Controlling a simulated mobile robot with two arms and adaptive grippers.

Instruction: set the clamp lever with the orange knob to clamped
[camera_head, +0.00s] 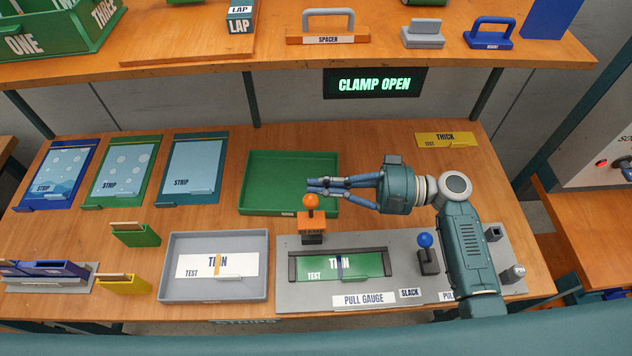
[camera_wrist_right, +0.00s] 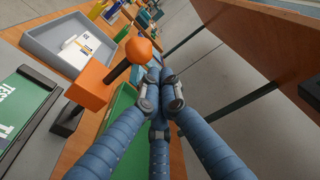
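The clamp lever's orange knob (camera_head: 310,201) stands upright above an orange block (camera_head: 312,222) on the left rear of the grey gauge plate (camera_head: 290,298). The knob also shows in the right wrist view (camera_wrist_right: 139,49), left of the fingertips. A lit sign (camera_head: 375,84) reads CLAMP OPEN. My right gripper (camera_head: 312,187) reaches in from the right, just behind the knob in the head view. Its fingers are drawn together at the tips (camera_wrist_right: 160,85), with nothing seen between them. They look apart from the knob. My left gripper is not in view.
A second lever with a blue knob (camera_head: 425,240) stands right of the green THIN test piece (camera_head: 368,264). A green tray (camera_head: 262,165) lies behind the orange lever, partly under my fingers. A grey tray (camera_head: 166,272) stands at left. A shelf (camera_head: 290,62) runs overhead.

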